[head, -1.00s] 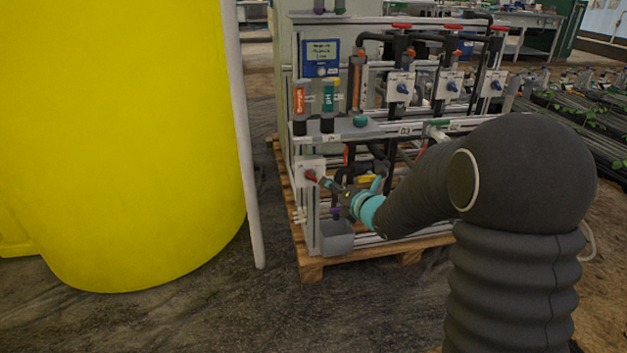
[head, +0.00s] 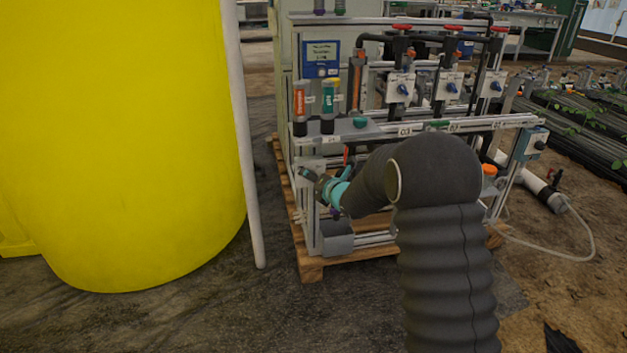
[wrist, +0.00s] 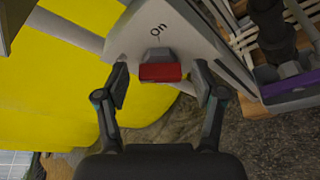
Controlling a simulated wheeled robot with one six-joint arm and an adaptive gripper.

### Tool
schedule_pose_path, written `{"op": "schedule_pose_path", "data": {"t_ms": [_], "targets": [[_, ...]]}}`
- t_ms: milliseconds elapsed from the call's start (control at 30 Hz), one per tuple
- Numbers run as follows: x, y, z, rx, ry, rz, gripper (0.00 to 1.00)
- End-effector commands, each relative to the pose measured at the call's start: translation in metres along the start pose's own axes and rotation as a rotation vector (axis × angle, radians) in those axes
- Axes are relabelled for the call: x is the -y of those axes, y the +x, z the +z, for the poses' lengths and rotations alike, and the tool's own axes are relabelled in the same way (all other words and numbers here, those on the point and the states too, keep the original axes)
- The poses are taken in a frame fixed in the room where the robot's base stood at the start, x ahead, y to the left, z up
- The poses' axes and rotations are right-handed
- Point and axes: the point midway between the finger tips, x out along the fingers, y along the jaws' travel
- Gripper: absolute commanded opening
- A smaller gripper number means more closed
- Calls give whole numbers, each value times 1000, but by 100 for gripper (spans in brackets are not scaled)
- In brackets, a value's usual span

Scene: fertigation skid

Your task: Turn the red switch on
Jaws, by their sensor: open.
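The red switch (wrist: 160,72) shows in the wrist view on a light grey box (wrist: 140,35). The word "On" is printed on the box just beyond the switch. My gripper (wrist: 160,88) is open, with one finger on each side of the switch and a visible gap on both sides. In the head view my gripper (head: 308,176) is at the front left post of the skid. It hides the red switch and part of the box (head: 311,165) there.
A large yellow tank (head: 120,150) and a white pole (head: 246,150) stand left of the skid. Orange and green bottles (head: 328,103) stand on the shelf above my gripper. A grey bin (head: 336,237) sits below it, on a wooden pallet (head: 312,269).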

Motion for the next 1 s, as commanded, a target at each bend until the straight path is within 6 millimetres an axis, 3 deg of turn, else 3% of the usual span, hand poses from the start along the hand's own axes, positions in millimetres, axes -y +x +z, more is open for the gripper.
{"op": "schedule_pose_path", "data": {"t_ms": [167, 400, 733, 1000], "targets": [[0, 0, 0, 0, 0, -1, 69], [0, 0, 0, 0, 0, -1, 9], [3, 0, -1, 1, 34, 12, 9], [6, 1, -3, 1, 177, 73, 9]]}}
